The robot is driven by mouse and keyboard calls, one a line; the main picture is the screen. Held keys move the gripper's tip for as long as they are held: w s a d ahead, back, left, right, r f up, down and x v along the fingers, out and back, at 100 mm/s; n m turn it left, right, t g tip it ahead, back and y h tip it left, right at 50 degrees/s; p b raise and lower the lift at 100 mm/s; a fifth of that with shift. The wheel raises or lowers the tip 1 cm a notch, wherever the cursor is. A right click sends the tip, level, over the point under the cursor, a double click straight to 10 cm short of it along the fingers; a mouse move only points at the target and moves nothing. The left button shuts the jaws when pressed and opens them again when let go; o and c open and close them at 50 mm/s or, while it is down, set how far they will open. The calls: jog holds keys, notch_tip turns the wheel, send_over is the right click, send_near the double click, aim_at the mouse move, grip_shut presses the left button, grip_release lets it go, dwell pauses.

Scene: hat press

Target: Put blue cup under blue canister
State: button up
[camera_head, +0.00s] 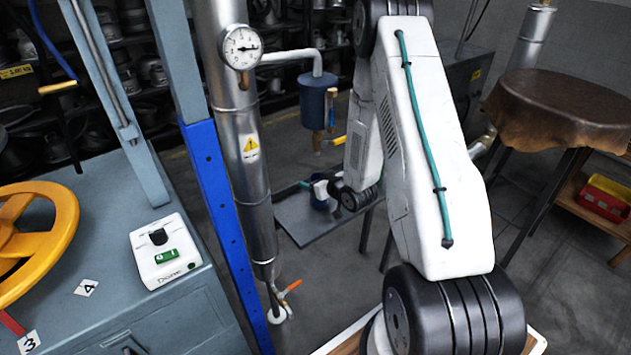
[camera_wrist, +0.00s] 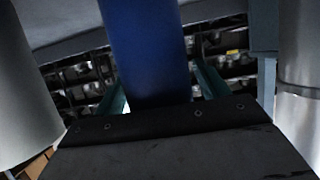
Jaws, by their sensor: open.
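The blue canister (camera_head: 313,99) hangs from a grey pipe at the middle of the head view, with a small tap at its lower side. My gripper is open and close to the cup. In the wrist view, a dark blue cylindrical surface (camera_wrist: 146,50) fills the space between the teal fingers. It looks like the cup, but I cannot be certain. Contact with the fingers cannot be told.
A silver pipe with a gauge (camera_head: 241,48) and a blue post (camera_head: 222,215) stand left of the tray table. A bench (camera_head: 85,220) with a yellow wheel (camera_head: 62,238) is at left. A round brown-covered stand (camera_head: 560,105) is at right.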

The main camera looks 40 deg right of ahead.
jog(key=v, duration=1.1)
jog(key=s+a+r+g+h, duration=0.1)
jog(key=s+a+r+g, duration=0.2)
jog(key=r, duration=0.6)
jog(key=s+a+r+g+h, duration=0.1)
jog(key=a+r+g+h, duration=0.2)
jog(key=r, duration=0.6)
jog(key=s+a+r+g+y, duration=0.1)
jog(key=s+a+r+g, duration=0.1)
jog(key=s+a+r, duration=0.2)
jog(key=s+a+r+g+y, duration=0.1)
jog(key=s+a+r, duration=0.3)
jog(key=s, duration=0.7)
jog(key=s+a+r+g+y, duration=0.1)
jog(key=s+a+r+g, duration=0.2)
jog(key=s, duration=0.4)
jog(key=shift+s+a+r+y, duration=0.3)
jog(key=shift+a+r, duration=0.2)
jog(key=shift+a, duration=0.5)
